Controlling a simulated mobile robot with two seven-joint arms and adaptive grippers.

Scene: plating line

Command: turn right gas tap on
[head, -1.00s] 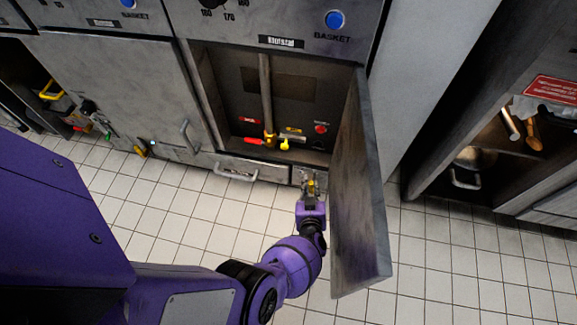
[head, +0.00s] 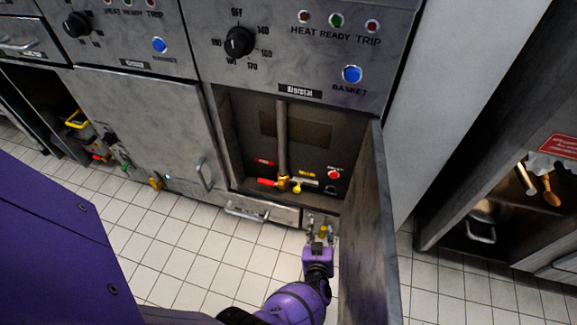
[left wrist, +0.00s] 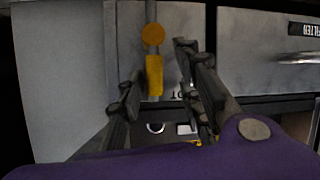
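A yellow tap handle (left wrist: 154,75) with an orange round hub sits on a thin vertical pipe in the left wrist view, its handle in line with the pipe. In the head view a small yellow part (head: 322,231) shows between the fingers of my left gripper (head: 319,228), low by the right fryer's bottom panel. The gripper's fingers are apart, one on each side of the handle in the wrist picture; I cannot tell whether they touch it. My right gripper is not in view.
The right fryer's cabinet door (head: 370,225) stands open just right of my left arm. Inside is a valve with a red handle (head: 267,182) and a red button (head: 334,174). A drawer handle (head: 247,213) is to the left. Another yellow tap (head: 157,182) is farther left.

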